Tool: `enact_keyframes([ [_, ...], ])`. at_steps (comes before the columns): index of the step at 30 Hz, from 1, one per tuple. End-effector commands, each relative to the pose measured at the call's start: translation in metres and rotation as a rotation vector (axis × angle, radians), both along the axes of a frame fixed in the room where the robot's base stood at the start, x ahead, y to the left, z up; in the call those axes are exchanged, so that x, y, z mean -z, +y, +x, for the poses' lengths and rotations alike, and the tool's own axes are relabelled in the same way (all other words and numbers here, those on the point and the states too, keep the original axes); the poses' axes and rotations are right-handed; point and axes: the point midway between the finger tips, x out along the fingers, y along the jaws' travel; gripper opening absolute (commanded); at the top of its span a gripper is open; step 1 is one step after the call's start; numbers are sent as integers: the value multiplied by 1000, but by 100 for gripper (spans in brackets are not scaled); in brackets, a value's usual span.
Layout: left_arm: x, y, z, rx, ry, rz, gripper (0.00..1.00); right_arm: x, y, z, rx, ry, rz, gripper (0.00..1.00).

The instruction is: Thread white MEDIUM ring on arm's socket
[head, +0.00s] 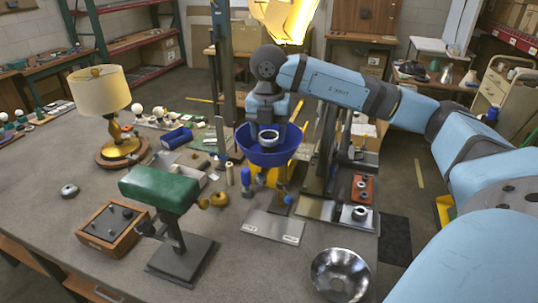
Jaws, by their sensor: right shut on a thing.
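My right gripper (267,124) points down over the wide blue lampshade (250,152) and is shut on the white ring (268,138). The ring shows as a pale circle with a dark hole, at the middle of the shade's opening. My fingertips are small and partly hidden, and I cannot tell whether the ring touches what is beneath it. The arm's socket is not clearly visible; the shade and ring cover that area. Yellow parts (270,178) show below the shade. My left gripper is not in view.
A green padded stand (160,188) and a wooden box (112,228) are at front left. A metal dish (340,274) lies front right. A red block with rings (363,188) stands right of the shade. A lit-looking lamp (101,92) is back left.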

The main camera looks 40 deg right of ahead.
Motion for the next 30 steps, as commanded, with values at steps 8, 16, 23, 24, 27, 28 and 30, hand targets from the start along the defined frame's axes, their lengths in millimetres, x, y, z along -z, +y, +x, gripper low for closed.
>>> enact_keyframes([
  [8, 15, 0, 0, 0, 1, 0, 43, 19, 0, 0, 0, 1, 1, 33],
  [16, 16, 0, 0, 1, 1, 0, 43, 22, 0, 0, 0, 0, 0, 33],
  [23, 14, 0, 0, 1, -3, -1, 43, 23, 0, 0, 0, 0, 0, 33],
  [24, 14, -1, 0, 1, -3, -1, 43, 23, 0, 0, 0, 0, 0, 33],
  [27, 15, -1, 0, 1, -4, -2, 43, 24, 0, 0, 0, 0, 0, 33],
  [28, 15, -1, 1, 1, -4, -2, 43, 24, 0, 0, 0, 0, 0, 33],
  [30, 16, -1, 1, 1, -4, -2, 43, 25, 0, 0, 0, 0, 0, 33],
])
